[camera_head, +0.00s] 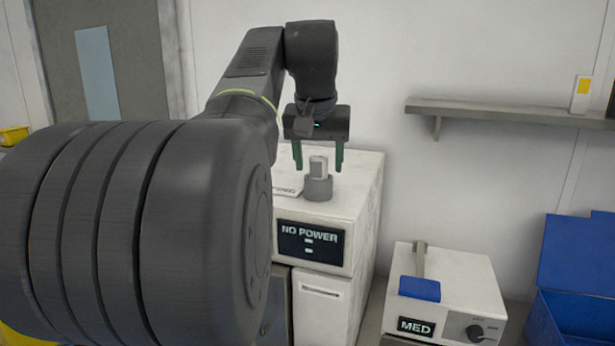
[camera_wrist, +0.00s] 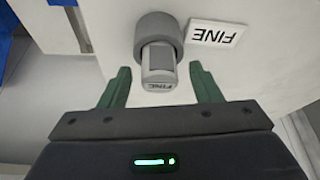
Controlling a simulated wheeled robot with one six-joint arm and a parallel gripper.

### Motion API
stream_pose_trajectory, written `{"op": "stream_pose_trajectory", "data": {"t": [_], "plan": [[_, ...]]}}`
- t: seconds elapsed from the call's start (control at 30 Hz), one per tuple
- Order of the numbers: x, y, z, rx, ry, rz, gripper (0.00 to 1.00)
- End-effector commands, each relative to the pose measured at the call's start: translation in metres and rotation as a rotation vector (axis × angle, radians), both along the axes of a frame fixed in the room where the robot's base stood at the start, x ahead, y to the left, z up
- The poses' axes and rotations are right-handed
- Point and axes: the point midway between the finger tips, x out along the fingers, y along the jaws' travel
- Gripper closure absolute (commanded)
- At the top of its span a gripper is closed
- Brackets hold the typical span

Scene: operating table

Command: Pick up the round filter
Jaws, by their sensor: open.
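The round filter (camera_head: 318,167) is a small pale cylinder with a grey panel. It stands upright in a dark grey round holder (camera_head: 318,188) on top of a white cabinet. In the wrist view the filter (camera_wrist: 159,68) has "FINE" on its end, and the holder (camera_wrist: 158,32) is around its base. My gripper (camera_head: 319,168) is open above the cabinet, with its green fingers apart. In the wrist view my gripper (camera_wrist: 160,80) has one finger on each side of the filter, with gaps visible. Whether the fingers are level with the filter is hard to tell.
A "FINE" label (camera_wrist: 219,33) lies beside the holder. The white cabinet (camera_head: 358,190) has a "NO POWER" display (camera_head: 310,246). A white box (camera_head: 462,278) marked "MED" with a blue pad (camera_head: 420,289) stands to the right. A wall shelf (camera_head: 500,111) and blue bin (camera_head: 575,285) are further right.

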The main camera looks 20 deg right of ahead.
Motion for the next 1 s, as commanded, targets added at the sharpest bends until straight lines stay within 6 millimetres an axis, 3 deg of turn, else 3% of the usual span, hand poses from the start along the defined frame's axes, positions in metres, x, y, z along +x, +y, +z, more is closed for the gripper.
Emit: {"op": "stream_pose_trajectory", "data": {"t": [0.03, 0.3, 0.67, 1.0], "plan": [[0.000, 0.000, 0.000, 0.000, 0.000, 0.000, 0.42], [0.000, 0.000, 0.000, 0.000, 0.000, 0.000, 0.91], [0.000, 0.000, 0.004, 0.000, -0.001, 0.000, 0.91], [0.001, 0.000, 0.040, -0.001, -0.002, 0.001, 0.91]]}}
